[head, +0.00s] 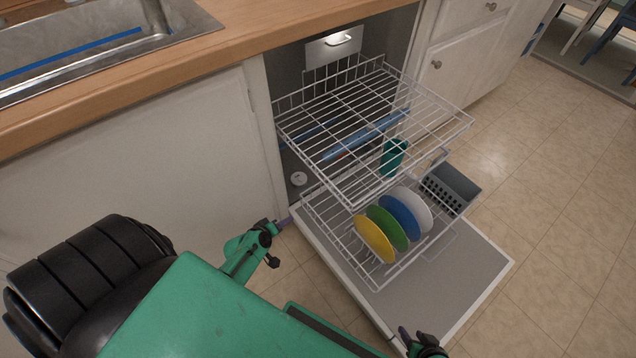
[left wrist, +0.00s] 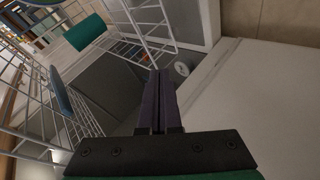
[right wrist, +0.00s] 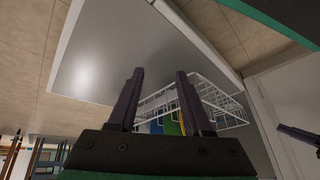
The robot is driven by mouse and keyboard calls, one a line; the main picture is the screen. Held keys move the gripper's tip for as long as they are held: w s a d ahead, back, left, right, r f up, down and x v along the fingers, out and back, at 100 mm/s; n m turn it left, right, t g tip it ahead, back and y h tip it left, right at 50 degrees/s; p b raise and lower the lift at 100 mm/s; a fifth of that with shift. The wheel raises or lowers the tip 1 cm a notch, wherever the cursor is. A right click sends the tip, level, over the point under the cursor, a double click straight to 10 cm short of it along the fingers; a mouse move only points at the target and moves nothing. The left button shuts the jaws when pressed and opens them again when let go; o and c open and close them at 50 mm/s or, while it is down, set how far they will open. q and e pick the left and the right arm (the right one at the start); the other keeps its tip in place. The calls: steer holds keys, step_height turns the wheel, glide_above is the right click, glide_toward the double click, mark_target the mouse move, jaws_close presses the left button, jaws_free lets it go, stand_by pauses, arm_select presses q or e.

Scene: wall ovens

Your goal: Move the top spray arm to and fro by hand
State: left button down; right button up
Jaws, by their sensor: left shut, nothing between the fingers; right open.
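A long blue spray arm (head: 365,135) shows through the wires of the pulled-out upper rack (head: 445,125) of the open dishwasher. In the left wrist view a blue bar (left wrist: 61,92), which looks like the same spray arm, lies behind rack wires at the left. My left gripper (head: 284,222) is at the left side of the dishwasher opening, low and apart from the spray arm; its fingers (left wrist: 158,73) are shut together and empty. My right gripper (head: 404,334) is near the outer edge of the lowered door; its fingers (right wrist: 160,72) are open with nothing between.
The lower rack (head: 380,284) holds yellow (head: 374,239), green (head: 388,227) and blue (head: 399,216) plates. A green cup (head: 393,157) and a grey basket (head: 450,188) are nearby. The lowered door (head: 465,270) extends over the floor. The counter (head: 235,45) runs above the left cabinet.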

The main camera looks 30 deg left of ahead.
steer(key=w+a+t+y+b, duration=0.2)
steer(key=w+a+b, duration=0.25)
steer(key=b, duration=0.25)
arm_select(q)
steer(key=w+a+r+n+t+b, duration=0.25)
steer(key=w+r+n+t, duration=0.5)
steer(key=r, duration=0.65)
steer(key=shift+m, duration=0.65)
steer(key=w+p, duration=0.1)
steer(key=w, duration=1.1)
steer(key=shift+w+a+f+p, duration=0.1)
steer(key=shift+w+f+p, duration=0.1)
steer(key=shift+p, duration=0.15)
steer(key=d, duration=0.1)
steer(key=s+d+p, duration=0.1)
steer(key=s+d, duration=0.1)
steer(key=shift+d+f, duration=0.1)
steer(key=shift+d, duration=0.3)
arm_select(e)
step_height(320, 180, up, 7)
steer(key=s+d+g+h, duration=0.1)
steer(key=d+g, duration=0.1)
steer(key=shift+s+d, duration=0.15)
steer(key=shift+d, duration=0.25)
steer(key=shift+r, duration=0.1)
